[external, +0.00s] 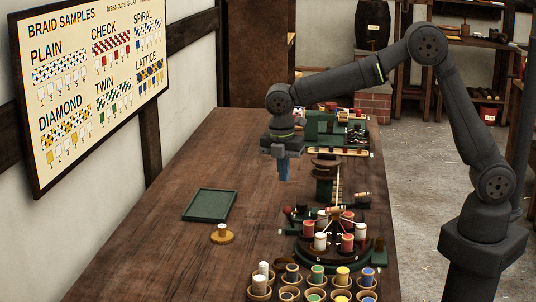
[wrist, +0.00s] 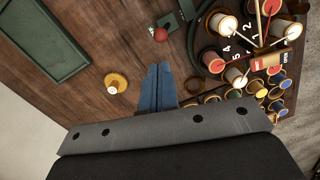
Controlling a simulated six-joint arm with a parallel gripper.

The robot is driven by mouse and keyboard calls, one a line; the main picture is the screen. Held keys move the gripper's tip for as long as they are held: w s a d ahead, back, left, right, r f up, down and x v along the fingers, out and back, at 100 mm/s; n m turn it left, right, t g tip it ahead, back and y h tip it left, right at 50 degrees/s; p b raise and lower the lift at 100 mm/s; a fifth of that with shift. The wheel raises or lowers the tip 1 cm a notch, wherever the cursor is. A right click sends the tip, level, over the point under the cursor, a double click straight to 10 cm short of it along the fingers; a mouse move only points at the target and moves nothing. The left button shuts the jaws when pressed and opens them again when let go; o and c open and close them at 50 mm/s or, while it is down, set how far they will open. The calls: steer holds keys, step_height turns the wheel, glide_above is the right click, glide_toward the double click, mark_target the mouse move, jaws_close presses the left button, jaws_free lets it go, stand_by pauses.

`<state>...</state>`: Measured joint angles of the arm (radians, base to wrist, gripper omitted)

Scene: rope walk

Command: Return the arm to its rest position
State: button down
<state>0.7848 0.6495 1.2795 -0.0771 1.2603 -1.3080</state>
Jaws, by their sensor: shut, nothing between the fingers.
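My gripper (external: 284,172) hangs above the wooden table, pointing down, with its blue fingers together and nothing between them. In the wrist view the closed blue fingers (wrist: 158,88) show over bare table, between a small round wooden piece and the braiding stand. My arm reaches from its base at the right, up and across to the left, with the gripper over the middle of the table. The fingers touch nothing that I can see.
A round braiding stand (external: 335,255) with red and white bobbins stands below and right of my gripper. Several spool cups (external: 288,293) line the front. A green tray (external: 210,204) and a wooden disc (external: 222,237) lie left. A green machine (external: 325,127) stands behind.

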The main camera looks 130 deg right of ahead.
steer(key=shift+w+r, duration=0.1)
steer(key=shift+r, duration=0.3)
steer(key=shift+f, duration=0.15)
glide_above(288, 210)
step_height(288, 210, down, 6)
steer(key=shift+r, duration=0.1)
steer(key=shift+s+a+f+t+h, duration=0.5)
steer(key=shift+s+f, duration=0.2)
steer(key=shift+f, duration=0.2)
steer(key=shift+s+a+f+t+h, duration=0.4)
steer(key=shift+s+a+f+h, duration=0.1)
steer(key=shift+s+f, duration=0.3)
steer(key=shift+s+a+f+t+h, duration=0.35)
steer(key=shift+s+a+f+t, duration=0.15)
steer(key=shift+a, duration=0.2)
steer(key=shift+s+a+f+t+h, duration=0.3)
steer(key=shift+s+a+f+h, duration=0.1)
steer(key=shift+s+a, duration=0.2)
steer(key=shift+a+f, duration=0.1)
